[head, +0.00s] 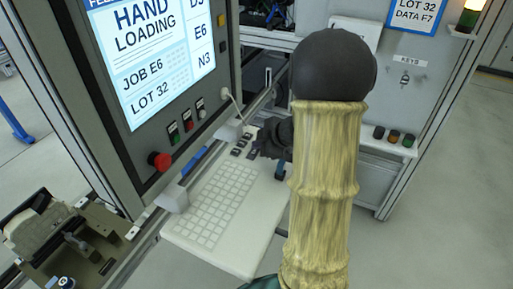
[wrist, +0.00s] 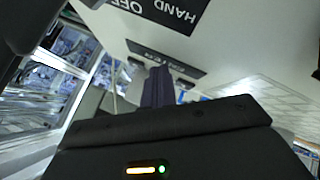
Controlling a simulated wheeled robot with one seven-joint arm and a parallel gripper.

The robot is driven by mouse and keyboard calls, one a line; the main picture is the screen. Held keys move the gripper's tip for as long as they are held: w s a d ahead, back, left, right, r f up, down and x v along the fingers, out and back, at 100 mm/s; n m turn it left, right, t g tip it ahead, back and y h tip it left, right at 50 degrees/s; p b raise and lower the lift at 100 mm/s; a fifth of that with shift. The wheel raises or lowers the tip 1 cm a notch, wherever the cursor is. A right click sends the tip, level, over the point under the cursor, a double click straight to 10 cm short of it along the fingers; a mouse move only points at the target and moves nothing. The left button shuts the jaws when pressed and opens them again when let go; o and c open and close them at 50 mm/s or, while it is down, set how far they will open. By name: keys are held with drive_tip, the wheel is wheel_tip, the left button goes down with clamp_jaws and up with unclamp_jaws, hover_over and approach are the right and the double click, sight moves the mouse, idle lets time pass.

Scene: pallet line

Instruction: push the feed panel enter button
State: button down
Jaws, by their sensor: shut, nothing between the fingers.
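The feed panel has a lit screen (head: 155,55) reading "HAND LOADING, JOB E6, LOT 32". Its white key deck (head: 215,205) slopes out below, with a grid of pale keys and several small dark keys or labels (head: 240,147) at its far end. My gripper (head: 268,143) is low at that far end, partly hidden by my arm. The enter button itself is not clear, nor whether the fingertips touch anything.
A red mushroom button (head: 159,160) and several small switches (head: 187,121) sit under the screen. A "HAND / OFF" label (wrist: 165,12) shows upside down in the wrist view. A metal fixture (head: 65,245) stands at lower left. Cabinet posts (head: 432,115) stand at right.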

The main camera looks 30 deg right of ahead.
sight(259, 150)
idle(0.3)
drive_tip(key=shift+d+r+p, duration=0.1)
drive_tip(key=shift+r+p, duration=0.8)
drive_tip(key=shift+p, duration=0.3)
wheel_tip(259, 150, up, 5)
drive_tip(key=p, duration=0.5)
idle(0.4)
